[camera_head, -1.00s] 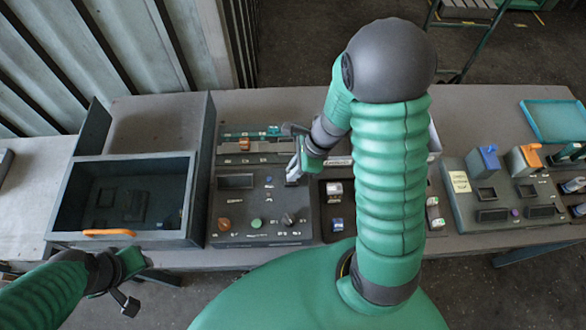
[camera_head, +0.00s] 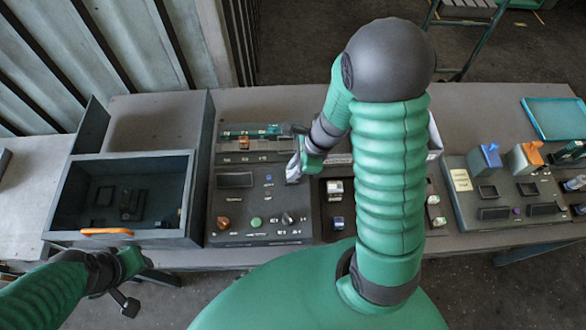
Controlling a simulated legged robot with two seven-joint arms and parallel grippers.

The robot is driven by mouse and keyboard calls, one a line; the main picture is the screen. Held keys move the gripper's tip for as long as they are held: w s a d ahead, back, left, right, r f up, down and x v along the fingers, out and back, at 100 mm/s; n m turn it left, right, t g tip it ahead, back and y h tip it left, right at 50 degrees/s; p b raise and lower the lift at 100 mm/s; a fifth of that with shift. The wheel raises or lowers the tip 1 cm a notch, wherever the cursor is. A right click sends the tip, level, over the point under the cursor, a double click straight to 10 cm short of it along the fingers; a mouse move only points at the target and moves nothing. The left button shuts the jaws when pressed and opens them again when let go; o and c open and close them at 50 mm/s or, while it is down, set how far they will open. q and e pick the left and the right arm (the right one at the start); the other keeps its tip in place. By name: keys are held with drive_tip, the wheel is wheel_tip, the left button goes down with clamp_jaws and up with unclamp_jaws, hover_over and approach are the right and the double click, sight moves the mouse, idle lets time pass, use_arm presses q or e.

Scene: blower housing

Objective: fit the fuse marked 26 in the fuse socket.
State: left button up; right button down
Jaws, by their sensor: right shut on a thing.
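My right gripper (camera_head: 293,175) is above the right edge of the black control panel. It is shut on a small pale thing that looks like a fuse, mostly hidden by the fingers; no number is readable. More small fuse-like pieces lie in a dark tray, one pale (camera_head: 334,187) and one bluish (camera_head: 337,223). My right arm covers part of that area. An open dark housing (camera_head: 62,203) at the left has dark fittings (camera_head: 131,203) inside; I cannot tell whether one is the fuse socket. My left gripper (camera_head: 128,288) is in front of the housing; its jaw state is unclear.
The control panel (camera_head: 258,205) has knobs, a green button and an orange slider (camera_head: 244,143). The housing has an orange handle (camera_head: 107,231) at its front. A second panel (camera_head: 461,200) with blue and orange levers and a teal tray (camera_head: 556,119) are at the right.

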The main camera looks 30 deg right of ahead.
drive_tip(key=shift+f+b, duration=0.35)
drive_tip(key=shift+f, duration=0.1)
drive_tip(key=c, duration=1.3)
unclamp_jaws()
drive_tip(key=shift+r, duration=0.1)
drive_tip(key=shift+d+r, duration=0.15)
drive_tip(key=shift+r, duration=0.2)
drive_tip(key=p+v, duration=0.3)
drive_tip(key=v, duration=1.3)
drive_tip(key=shift+s, duration=0.15)
drive_tip(key=shift+f, duration=0.1)
